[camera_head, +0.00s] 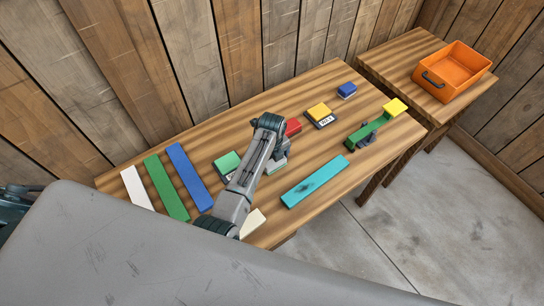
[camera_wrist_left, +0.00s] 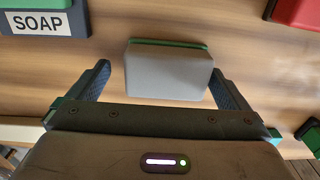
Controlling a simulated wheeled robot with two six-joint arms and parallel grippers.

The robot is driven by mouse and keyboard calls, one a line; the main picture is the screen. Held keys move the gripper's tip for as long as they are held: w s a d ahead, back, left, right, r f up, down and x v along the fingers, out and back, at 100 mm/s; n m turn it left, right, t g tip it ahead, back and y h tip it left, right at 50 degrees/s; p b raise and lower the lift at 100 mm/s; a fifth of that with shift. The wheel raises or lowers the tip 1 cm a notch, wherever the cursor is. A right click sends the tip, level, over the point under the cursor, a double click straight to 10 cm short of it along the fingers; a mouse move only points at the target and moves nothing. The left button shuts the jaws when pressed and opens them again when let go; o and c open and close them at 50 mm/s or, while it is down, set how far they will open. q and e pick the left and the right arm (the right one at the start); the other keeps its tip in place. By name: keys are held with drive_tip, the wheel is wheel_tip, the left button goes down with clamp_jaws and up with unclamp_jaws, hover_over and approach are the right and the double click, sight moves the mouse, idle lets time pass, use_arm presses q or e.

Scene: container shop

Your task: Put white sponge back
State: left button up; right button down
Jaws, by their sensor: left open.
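A pale grey-white block with a green layer along its far edge, which looks like the white sponge (camera_wrist_left: 168,72), lies on the wooden table between the fingers of my left gripper (camera_wrist_left: 168,85). My right gripper is not in view.
On the table (camera_head: 325,105) lie a green block (camera_head: 226,162) by a SOAP label (camera_wrist_left: 37,23), red (camera_head: 293,126), yellow (camera_head: 319,110) and blue (camera_head: 347,89) blocks, and a teal strip (camera_head: 315,180). White, green and blue strips lie left. An orange bin (camera_head: 455,80) stands on another table.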

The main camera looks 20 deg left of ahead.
sight(272, 161)
use_arm(q)
drive_tip(key=shift+w+r, duration=0.1)
drive_tip(key=shift+r, duration=0.1)
wheel_tip(272, 161, up, 4)
drive_tip(key=shift+r+b, duration=0.2)
drive_tip(key=shift+b, duration=0.7)
wheel_tip(272, 161, up, 7)
drive_tip(key=b, duration=0.2)
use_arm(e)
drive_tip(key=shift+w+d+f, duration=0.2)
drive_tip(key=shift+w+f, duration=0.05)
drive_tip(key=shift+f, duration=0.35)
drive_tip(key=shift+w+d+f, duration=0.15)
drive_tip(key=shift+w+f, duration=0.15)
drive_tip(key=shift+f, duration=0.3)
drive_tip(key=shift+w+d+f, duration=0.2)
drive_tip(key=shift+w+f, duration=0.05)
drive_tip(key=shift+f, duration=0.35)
